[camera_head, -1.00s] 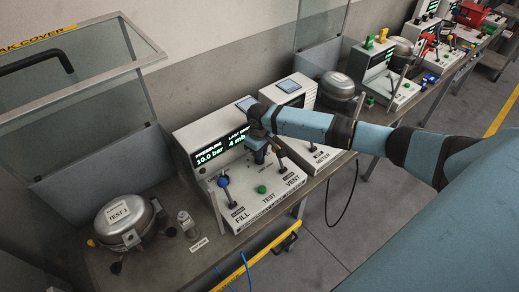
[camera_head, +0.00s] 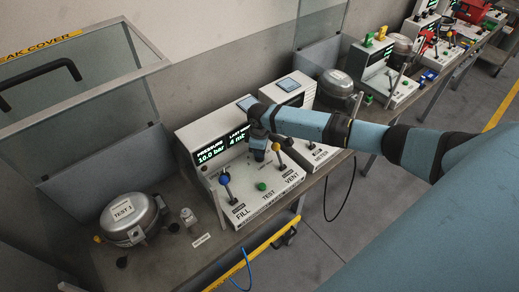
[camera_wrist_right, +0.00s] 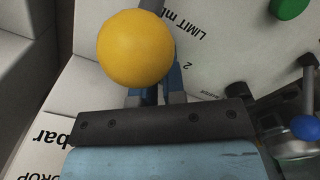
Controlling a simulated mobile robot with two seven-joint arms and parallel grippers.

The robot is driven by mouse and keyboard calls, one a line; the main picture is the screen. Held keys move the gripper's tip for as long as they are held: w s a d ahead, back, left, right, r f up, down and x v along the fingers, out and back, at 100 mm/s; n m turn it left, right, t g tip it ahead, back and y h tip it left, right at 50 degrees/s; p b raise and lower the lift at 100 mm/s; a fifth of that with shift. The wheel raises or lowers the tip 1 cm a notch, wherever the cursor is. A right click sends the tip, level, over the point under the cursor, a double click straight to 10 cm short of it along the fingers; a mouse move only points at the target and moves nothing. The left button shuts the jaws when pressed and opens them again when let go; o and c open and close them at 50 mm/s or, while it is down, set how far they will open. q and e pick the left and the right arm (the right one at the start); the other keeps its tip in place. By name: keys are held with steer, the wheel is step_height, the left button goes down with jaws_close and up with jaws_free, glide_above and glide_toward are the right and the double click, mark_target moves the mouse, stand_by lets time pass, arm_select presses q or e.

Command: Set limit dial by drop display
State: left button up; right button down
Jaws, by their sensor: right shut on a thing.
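The test panel (camera_head: 243,205) has a lit display (camera_head: 210,156) reading "PRESSURE 10.0 bar" and a last-drop value of 4 mbar, partly covered by my right arm. My right gripper (camera_head: 258,153) points down onto the panel's upper part, below the display and beside the yellow VENT lever knob (camera_head: 276,146). Its fingers (camera_wrist_right: 155,92) are close together on the limit dial, which they and the yellow knob (camera_wrist_right: 135,48) hide in the right wrist view. The print "LIMIT" (camera_wrist_right: 183,27) and a "2" show upside down beside them. The dial's setting cannot be read. My left gripper is not in view.
A blue-knobbed FILL lever (camera_head: 224,179) and green TEST button (camera_head: 261,187) stand on the panel's front. A compressor marked TEST 1 (camera_head: 133,221) sits left under a raised clear cover (camera_head: 90,90). A meter box (camera_head: 296,92) stands close behind on the right.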

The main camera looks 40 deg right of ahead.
steer(key=c, duration=1.2)
jaws_free()
step_height(320, 180, up, 14)
steer(key=b, duration=0.1)
steer(key=shift+b, duration=0.35)
steer(key=shift+f, duration=0.1)
